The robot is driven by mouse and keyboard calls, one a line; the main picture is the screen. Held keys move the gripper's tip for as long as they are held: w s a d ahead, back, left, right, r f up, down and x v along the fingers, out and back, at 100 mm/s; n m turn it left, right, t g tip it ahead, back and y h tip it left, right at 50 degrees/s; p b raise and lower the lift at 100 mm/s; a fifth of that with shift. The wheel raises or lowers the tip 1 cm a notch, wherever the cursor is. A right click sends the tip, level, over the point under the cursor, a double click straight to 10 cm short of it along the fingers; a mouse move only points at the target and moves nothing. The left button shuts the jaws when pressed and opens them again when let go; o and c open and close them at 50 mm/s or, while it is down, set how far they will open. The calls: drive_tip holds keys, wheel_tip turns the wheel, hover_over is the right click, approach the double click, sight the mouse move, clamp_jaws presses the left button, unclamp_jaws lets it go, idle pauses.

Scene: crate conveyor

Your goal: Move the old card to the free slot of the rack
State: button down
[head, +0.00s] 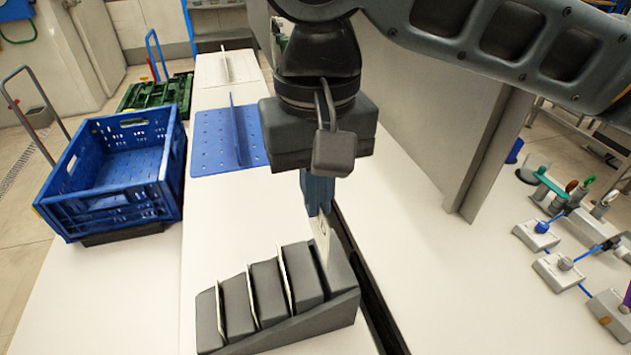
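The dark grey stepped rack (300,334) stands on the white table at the front, its steps rising to the right. Several white cards stand in it; three are in the slots to the left, one of them the leftmost card (220,312). My gripper (320,212), with blue fingers, points down over the rack's high right end. It appears shut on a white card (322,242) with a dark mark. This card is upright, its lower end at the rightmost slot. I cannot tell whether it is fully seated. The fingertips are partly hidden.
A blue crate (160,190) stands at the left. Behind the rack lie a blue perforated board (208,145) with an upright fin and a white board (212,70). A grey panel (490,150) rises at right, near small fixtures (560,270). Table left of the rack is clear.

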sight(317, 241)
drive_tip(key=shift+f+b, duration=0.7)
drive_tip(key=shift+f, duration=0.15)
drive_tip(key=shift+f+b, duration=0.75)
drive_tip(key=shift+f, duration=1.45)
drive_tip(key=c, duration=1.3)
unclamp_jaws()
wheel_tip(317, 241, up, 8)
drive_tip(key=shift+f, duration=0.1)
